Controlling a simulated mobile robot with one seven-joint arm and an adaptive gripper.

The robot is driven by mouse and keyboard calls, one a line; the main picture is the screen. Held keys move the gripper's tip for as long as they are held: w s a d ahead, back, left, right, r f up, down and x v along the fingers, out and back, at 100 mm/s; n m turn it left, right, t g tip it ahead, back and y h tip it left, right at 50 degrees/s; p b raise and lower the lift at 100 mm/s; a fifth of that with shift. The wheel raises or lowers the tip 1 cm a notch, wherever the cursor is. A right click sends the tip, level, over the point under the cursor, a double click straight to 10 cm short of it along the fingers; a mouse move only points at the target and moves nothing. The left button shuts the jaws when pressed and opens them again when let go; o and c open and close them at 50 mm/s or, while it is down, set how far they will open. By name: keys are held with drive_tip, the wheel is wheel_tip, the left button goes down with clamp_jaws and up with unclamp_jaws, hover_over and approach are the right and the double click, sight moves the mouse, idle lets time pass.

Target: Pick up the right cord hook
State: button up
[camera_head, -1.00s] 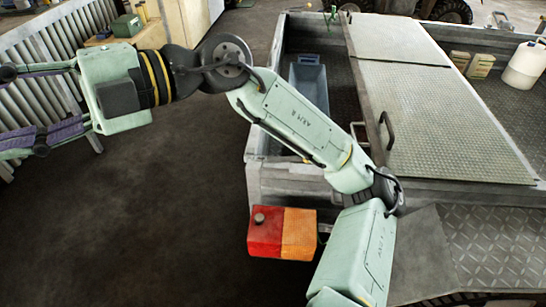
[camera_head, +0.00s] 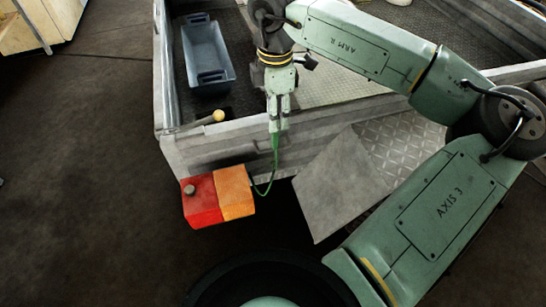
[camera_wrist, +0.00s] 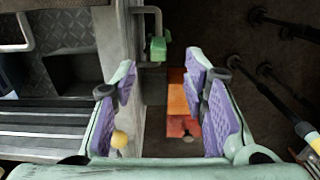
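A green cord hook (camera_head: 276,143) with a thin green cord shows just below my gripper (camera_head: 278,124) in the head view, at the trailer's near wall. The cord hangs in a loop down beside the tail light. In the wrist view a green block (camera_wrist: 158,48) by a bent grey bar sits past the fingertips, probably this same hook. My gripper's purple-padded fingers (camera_wrist: 163,72) are spread apart with nothing between them. I cannot tell from the head view whether a finger touches the hook. No second cord hook is clearly visible.
The trailer wall (camera_head: 215,148) runs under my gripper. A red and orange tail light (camera_head: 218,196) sticks out below it. A yellow knob (camera_head: 218,116) stands on the wall's left part. A blue-grey bin (camera_head: 208,62) lies inside. Open floor is at the left.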

sight(275, 133)
wheel_tip(275, 133, down, 7)
drive_tip(key=shift+w+f+p, duration=0.1)
drive_tip(key=shift+f+p, duration=0.1)
drive_tip(key=shift+p, duration=0.75)
drive_tip(key=shift+c, duration=0.4)
clamp_jaws()
